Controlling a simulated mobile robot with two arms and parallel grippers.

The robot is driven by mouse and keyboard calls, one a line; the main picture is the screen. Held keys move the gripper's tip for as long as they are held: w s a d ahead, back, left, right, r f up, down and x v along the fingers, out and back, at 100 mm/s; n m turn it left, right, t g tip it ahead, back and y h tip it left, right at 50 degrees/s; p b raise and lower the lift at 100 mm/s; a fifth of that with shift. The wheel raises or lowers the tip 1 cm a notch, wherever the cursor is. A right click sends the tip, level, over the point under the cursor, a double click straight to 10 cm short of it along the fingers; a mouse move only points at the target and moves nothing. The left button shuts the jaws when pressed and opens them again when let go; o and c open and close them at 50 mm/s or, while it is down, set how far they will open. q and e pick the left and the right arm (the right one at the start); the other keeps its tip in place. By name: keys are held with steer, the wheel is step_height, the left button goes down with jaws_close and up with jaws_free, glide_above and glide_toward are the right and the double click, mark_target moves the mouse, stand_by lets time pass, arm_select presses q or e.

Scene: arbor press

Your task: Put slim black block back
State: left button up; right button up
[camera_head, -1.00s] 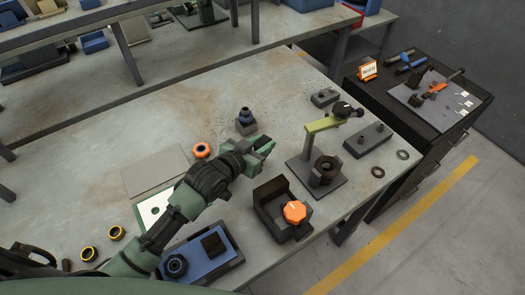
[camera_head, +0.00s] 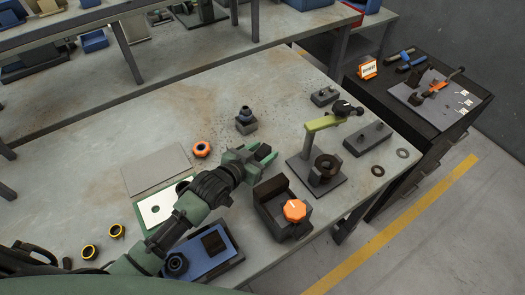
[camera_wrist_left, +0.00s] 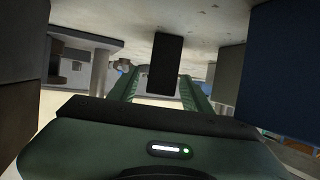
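The slim black block (camera_wrist_left: 165,62) shows in the left wrist view, filling the gap between the two green fingers of my left gripper. In the head view my left gripper (camera_head: 266,156) is above the table, between the small grey block with a blue-black knob and the dark vise-like fixture (camera_head: 268,200). There the block is mostly hidden by the fingers. My right gripper is not in view.
The arbor press (camera_head: 324,160) stands right of my left gripper. A blue tray (camera_head: 213,265) with a black block lies at the table's front. The table's far left is clear.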

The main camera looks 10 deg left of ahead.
arm_select(q)
steer(key=shift+r, duration=0.1)
steer(key=shift+s+a+r, duration=0.1)
steer(key=b+v, duration=0.1)
steer(key=v, duration=1)
steer(key=shift+s+a+r, duration=0.15)
steer(key=shift+s+r, duration=0.05)
steer(key=shift+s, duration=0.05)
